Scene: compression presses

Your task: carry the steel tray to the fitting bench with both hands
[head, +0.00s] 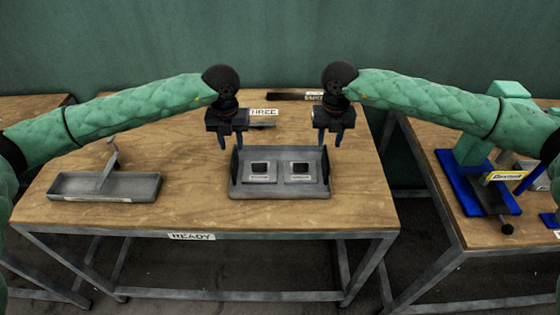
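The steel tray (280,192) sits on the middle wooden-topped bench, with raised end walls at its left and right. Two pale square plates with dark blocks, a left one (260,172) and a right one (300,172), lie in it. My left gripper (230,142) is open above the tray's left end, its fingers pointing down. My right gripper (330,139) is open above the right end, also pointing down. Both look empty and apart from the tray. Which bench is the fitting bench cannot be told from the labels.
A long grey tray (80,187) with an upright lever lies left on the middle bench (200,200), whose front label reads READY. A right bench (436,212) carries a press with a blue base (456,178). A gap separates the benches. Another bench shows at far left.

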